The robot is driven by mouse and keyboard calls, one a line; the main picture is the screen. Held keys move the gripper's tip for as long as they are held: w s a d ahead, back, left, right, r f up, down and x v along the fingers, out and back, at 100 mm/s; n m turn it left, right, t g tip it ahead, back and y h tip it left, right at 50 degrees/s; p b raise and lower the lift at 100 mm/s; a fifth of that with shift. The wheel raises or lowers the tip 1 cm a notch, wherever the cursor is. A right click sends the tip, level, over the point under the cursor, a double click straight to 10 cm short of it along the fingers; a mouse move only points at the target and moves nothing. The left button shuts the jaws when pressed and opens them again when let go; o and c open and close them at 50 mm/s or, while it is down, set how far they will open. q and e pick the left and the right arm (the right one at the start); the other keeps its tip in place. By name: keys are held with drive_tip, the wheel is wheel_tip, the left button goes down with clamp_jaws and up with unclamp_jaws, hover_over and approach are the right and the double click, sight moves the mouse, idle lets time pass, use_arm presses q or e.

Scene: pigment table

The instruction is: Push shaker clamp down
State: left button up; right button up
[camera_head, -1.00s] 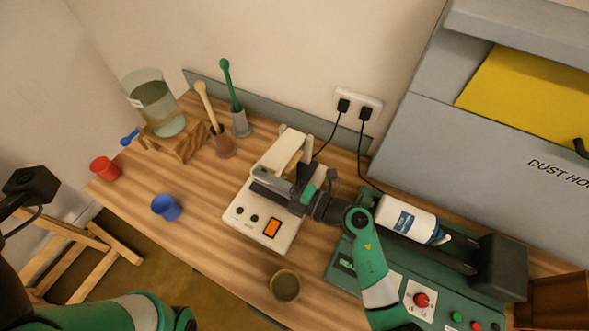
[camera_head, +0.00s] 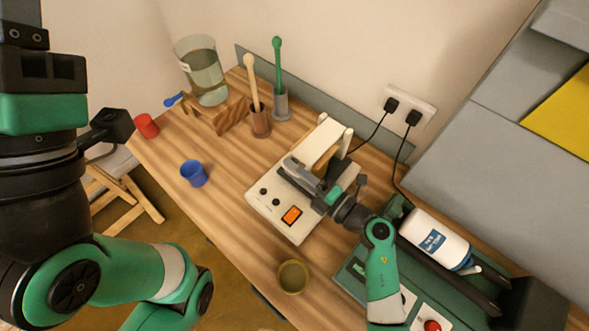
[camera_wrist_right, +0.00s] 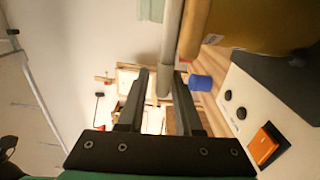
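The shaker (camera_head: 277,219) is a cream box with two dark knobs and an orange switch, on the wooden table. Its pale clamp frame (camera_head: 325,139) stands raised at the back of the box. My right gripper (camera_head: 303,173) is over the shaker at the clamp. In the right wrist view its two dark fingers (camera_wrist_right: 163,84) are apart, with a grey bar (camera_wrist_right: 171,45) between and beyond their tips. Contact with the bar is unclear. My left gripper (camera_head: 40,70) is raised at the far left, away from the shaker; its fingertips are not clear.
A blue cup (camera_head: 194,174), red cup (camera_head: 146,126) and olive bowl (camera_head: 292,277) stand on the table. A glass jar (camera_head: 203,75) and two tool holders are at the back. A green machine with a white bottle (camera_head: 433,239) is right of the shaker. Cords hang from the outlet.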

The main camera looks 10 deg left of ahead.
drive_tip(key=shift+o, duration=0.7)
drive_tip(key=shift+s+d, duration=0.15)
drive_tip(key=shift+d, duration=0.05)
drive_tip(key=p+v, duration=0.2)
drive_tip(key=v, duration=0.9)
drive_tip(key=shift+p, duration=0.4)
